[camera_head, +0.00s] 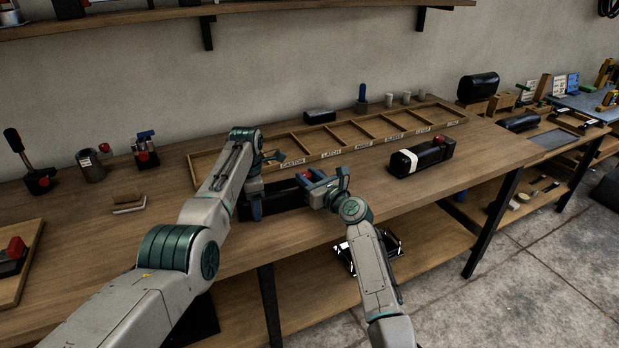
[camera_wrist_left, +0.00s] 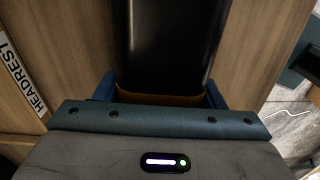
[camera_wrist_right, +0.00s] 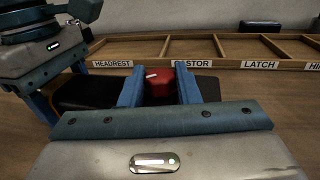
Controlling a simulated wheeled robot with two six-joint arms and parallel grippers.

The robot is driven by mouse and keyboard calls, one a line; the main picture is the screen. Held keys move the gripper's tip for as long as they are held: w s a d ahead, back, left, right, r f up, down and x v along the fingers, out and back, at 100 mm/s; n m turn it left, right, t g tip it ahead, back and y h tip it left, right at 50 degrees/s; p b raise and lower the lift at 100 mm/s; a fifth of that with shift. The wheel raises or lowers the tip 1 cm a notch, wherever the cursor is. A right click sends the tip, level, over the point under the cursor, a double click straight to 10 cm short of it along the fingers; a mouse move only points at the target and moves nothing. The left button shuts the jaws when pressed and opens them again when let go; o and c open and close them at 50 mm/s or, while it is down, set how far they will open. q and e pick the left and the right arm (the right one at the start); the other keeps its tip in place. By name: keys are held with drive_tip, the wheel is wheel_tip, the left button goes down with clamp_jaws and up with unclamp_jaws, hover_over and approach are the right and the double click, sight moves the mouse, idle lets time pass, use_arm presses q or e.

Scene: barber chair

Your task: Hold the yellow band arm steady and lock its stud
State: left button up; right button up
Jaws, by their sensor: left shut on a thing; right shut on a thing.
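The yellow band arm is a black padded piece (camera_head: 284,197) lying near the front edge of the bench. In the left wrist view its black top (camera_wrist_left: 172,40) runs between my left fingers, with the yellow-orange band (camera_wrist_left: 160,98) at the jaws. My left gripper (camera_head: 256,203) is shut on this arm. Its red stud (camera_wrist_right: 159,82) stands between my right fingers. My right gripper (camera_head: 313,179) is shut on the stud, which is partly hidden by the fingers in the head view.
A labelled wooden tray (camera_head: 345,148) lies behind the grippers. A white-banded black arm (camera_head: 405,162) with a red stud lies to the right. Another red-studded piece (camera_head: 14,256) sits on a board at far left.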

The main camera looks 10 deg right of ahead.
drive_tip(key=shift+s+a+f+m+t+h, duration=0.1)
drive_tip(key=shift+m+t+h, duration=0.25)
drive_tip(key=shift+m+h, duration=0.5)
drive_tip(key=shift+a+f+m+t+h, duration=0.1)
drive_tip(key=shift+m+t+h, duration=0.35)
drive_tip(key=shift+h, duration=0.7)
drive_tip(key=shift+r+m+h, duration=0.1)
drive_tip(key=shift+m+h, duration=0.6)
drive_tip(key=shift+h, duration=0.2)
drive_tip(key=o, duration=1)
drive_tip(key=shift+c, duration=0.2)
drive_tip(key=shift+r, duration=0.1)
wheel_tip(320, 180, up, 10)
